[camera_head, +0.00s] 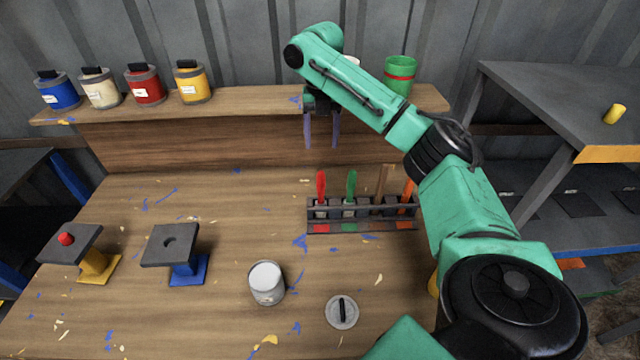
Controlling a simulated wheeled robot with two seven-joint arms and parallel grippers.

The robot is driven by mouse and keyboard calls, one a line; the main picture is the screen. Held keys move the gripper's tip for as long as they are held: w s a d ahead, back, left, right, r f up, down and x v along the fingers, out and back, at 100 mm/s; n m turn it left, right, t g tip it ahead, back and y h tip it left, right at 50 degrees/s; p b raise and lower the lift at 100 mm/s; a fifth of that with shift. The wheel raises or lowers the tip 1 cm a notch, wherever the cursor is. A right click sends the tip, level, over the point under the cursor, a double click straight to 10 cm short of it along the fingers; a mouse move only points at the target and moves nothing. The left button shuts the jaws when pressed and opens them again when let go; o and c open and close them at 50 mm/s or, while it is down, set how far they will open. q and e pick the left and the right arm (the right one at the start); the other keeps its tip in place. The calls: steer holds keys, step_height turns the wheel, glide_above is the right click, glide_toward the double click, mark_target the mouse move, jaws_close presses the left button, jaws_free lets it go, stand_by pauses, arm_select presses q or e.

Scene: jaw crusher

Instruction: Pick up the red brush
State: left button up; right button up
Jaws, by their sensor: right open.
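The red brush (321,186) stands upright at the left end of a dark rack (362,228) on the table, its handle up. A green brush (350,186) stands beside it, then a brown-handled one (382,185) and an orange one (408,190) partly behind my arm. My right gripper (322,140) is open and empty, fingers pointing down. In the picture it is just above the red brush handle, apart from it, in front of the shelf. My left gripper is not in view.
Several paint cans (144,86) and a green can (400,75) stand on the back shelf (250,100). A white can (267,284), a lid (342,312) and two small stands (170,240) (75,245) are on the table.

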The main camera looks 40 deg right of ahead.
steer(key=shift+s+a+f, duration=0.1)
steer(key=shift+f, duration=0.6)
steer(key=p, duration=0.5)
glide_above(321, 202)
steer(key=f, duration=1.2)
steer(key=shift+w+d+f, duration=0.25)
steer(key=shift+w+f, duration=0.1)
steer(key=shift+f, duration=0.05)
steer(key=shift+f+b, duration=0.3)
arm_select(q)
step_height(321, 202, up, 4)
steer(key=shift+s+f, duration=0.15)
arm_select(e)
jaws_close()
